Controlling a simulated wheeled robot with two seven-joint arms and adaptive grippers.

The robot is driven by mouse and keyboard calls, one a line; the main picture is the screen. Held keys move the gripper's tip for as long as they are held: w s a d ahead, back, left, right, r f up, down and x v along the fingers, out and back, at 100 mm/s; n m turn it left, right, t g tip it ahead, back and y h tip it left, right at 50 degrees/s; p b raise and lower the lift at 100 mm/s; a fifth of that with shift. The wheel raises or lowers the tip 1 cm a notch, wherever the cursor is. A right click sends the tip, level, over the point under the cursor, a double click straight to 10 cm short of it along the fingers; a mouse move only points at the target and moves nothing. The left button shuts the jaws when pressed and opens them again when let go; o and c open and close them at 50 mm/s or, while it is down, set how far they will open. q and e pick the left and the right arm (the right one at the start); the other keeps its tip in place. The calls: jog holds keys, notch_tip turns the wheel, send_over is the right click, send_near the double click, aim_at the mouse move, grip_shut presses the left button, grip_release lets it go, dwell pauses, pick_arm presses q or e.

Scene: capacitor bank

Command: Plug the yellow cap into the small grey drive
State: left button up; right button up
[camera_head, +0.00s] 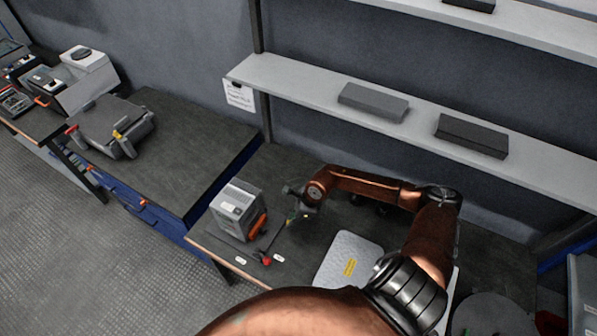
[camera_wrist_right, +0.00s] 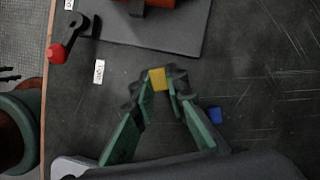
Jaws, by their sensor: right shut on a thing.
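The small grey drive (camera_head: 237,207) stands on a dark plate (camera_head: 227,231) near the left end of the workbench, with an orange part on its right side. My right gripper (camera_head: 296,213) is just right of the drive and apart from it. In the right wrist view, the gripper (camera_wrist_right: 158,85) is shut on the yellow cap (camera_wrist_right: 157,78), which sits between the fingertips. The plate's edge (camera_wrist_right: 185,42) is a short way beyond the cap, and only the drive's lower part shows at the top. My left gripper is not in view.
A red-tipped dark lever (camera_wrist_right: 62,48) and a white label (camera_wrist_right: 99,71) lie beside the plate. A small blue piece (camera_wrist_right: 214,115) is right of my fingers. A light grey panel (camera_head: 335,262) lies under my arm. A shelf (camera_head: 300,88) holds dark boxes behind.

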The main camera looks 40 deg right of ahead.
jog(key=a+r+n+g+y, duration=0.1)
jog(key=a+r+n+g, duration=0.3)
jog(key=a+r+n, duration=0.75)
jog(key=s+a+r+n+g+h, duration=0.3)
jog(key=r+n, duration=0.7)
jog(key=n, duration=0.5)
jog(key=shift+s+a+r+h, duration=0.15)
jog(key=shift+s+a+h, duration=0.05)
jog(key=shift+s+h, duration=0.4)
